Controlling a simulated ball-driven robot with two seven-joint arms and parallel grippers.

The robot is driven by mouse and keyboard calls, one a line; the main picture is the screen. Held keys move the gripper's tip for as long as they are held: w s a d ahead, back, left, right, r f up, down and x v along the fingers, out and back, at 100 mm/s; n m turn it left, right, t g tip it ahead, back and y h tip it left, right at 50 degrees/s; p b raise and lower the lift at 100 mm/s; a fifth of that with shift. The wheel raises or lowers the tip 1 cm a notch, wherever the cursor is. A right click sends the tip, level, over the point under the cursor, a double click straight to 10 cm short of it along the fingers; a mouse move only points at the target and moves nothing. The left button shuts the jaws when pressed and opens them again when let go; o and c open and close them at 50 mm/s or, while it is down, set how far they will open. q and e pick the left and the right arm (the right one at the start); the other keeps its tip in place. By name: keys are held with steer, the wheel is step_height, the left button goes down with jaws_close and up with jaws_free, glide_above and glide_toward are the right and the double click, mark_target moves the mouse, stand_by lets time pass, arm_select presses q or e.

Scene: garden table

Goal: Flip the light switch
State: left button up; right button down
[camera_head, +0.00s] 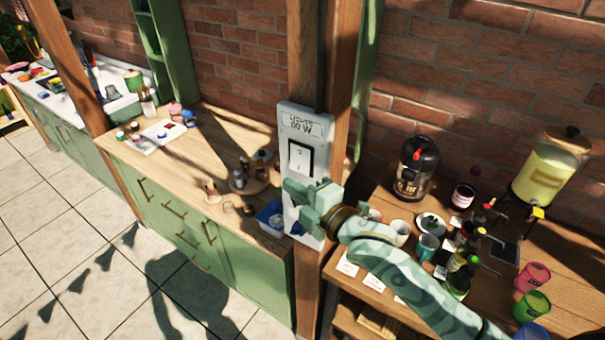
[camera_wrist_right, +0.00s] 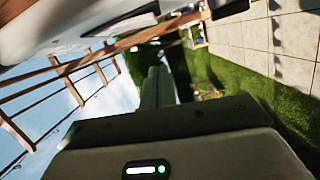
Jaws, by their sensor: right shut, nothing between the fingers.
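The light switch (camera_head: 300,158) is a white rocker in a black frame on a tall pale panel (camera_head: 293,117). The panel is fixed to a wooden post. My right gripper (camera_head: 287,187) is pale green, shut and empty. It is in front of the panel, just below the switch, with its fingers pointing left. I cannot tell whether it touches the panel. In the right wrist view the closed fingers (camera_wrist_right: 158,88) point away from the camera, with a pale surface along the top left. My left gripper is not in view.
A wooden counter (camera_head: 215,125) with small items stands left of the post (camera_head: 305,60). To the right, a table holds cups, bottles, a dark canister (camera_head: 416,168) and a yellow drink dispenser (camera_head: 550,170). The tiled floor (camera_head: 60,230) at lower left is clear.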

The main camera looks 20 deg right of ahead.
mark_target(290, 166)
steer(key=w+d, duration=0.3)
steer(key=shift+f+p, duration=0.25)
steer(key=shift+p, duration=0.1)
steer(key=shift+a, duration=0.1)
steer(key=shift+w+d+f+n+b, duration=0.2)
steer(key=shift+w+d+n+b, duration=0.15)
steer(key=shift+n+b, duration=0.15)
steer(key=shift+r, duration=0.1)
steer(key=shift+s+a, duration=0.1)
